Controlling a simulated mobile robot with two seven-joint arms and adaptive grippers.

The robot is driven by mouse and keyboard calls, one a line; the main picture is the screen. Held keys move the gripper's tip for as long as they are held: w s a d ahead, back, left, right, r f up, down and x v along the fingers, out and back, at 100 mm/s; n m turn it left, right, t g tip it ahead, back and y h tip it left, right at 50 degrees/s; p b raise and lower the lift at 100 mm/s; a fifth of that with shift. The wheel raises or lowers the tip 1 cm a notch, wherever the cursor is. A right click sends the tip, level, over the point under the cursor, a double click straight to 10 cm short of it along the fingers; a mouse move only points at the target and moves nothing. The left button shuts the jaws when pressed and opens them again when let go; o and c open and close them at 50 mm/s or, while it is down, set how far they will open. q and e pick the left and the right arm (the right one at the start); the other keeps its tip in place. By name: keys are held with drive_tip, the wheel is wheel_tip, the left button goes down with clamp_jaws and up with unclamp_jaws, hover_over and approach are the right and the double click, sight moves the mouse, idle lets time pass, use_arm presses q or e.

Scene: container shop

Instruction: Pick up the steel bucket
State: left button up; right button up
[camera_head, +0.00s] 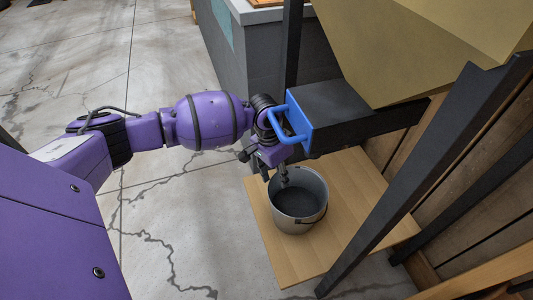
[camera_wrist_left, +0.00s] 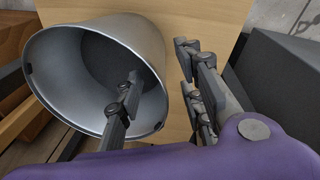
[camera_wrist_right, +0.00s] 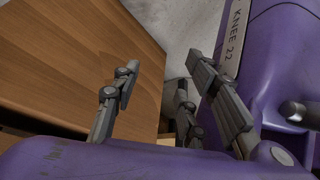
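The steel bucket (camera_head: 297,215) stands upright on a light wooden board, its dark inside facing up. In the left wrist view the bucket (camera_wrist_left: 140,42) fills the upper left. My left gripper (camera_head: 283,177) is at its rim on the far left side. The left wrist view shows the gripper (camera_wrist_left: 160,68) open around the bucket wall, one finger inside the mouth and the others outside. Gaps show between the fingers and the wall. My right gripper (camera_wrist_right: 162,78) is open and empty in the right wrist view, and is not seen in the head view.
The wooden board (camera_head: 268,240) lies low beneath a blue and black box-like part (camera_head: 325,115). A dark slanted post (camera_head: 430,175) rises right of the bucket. A grey counter (camera_head: 240,60) stands behind. Concrete floor (camera_head: 165,220) is open at left. A brown wooden surface (camera_wrist_right: 70,60) is near my right gripper.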

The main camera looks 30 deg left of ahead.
sight(282, 191)
use_arm(q)
drive_tip(key=f+b, duration=0.1)
drive_tip(key=f, duration=0.1)
drive_tip(key=d+f+b, duration=0.1)
drive_tip(key=f, duration=0.1)
drive_tip(key=f+b, duration=0.1)
drive_tip(key=f, duration=0.1)
drive_tip(key=shift+w+d+f+b, duration=0.15)
drive_tip(key=shift+w+d+b, duration=0.15)
drive_tip(key=shift+w, duration=0.1)
drive_tip(key=shift+a, duration=0.1)
clamp_jaws()
drive_tip(key=shift+r, duration=0.25)
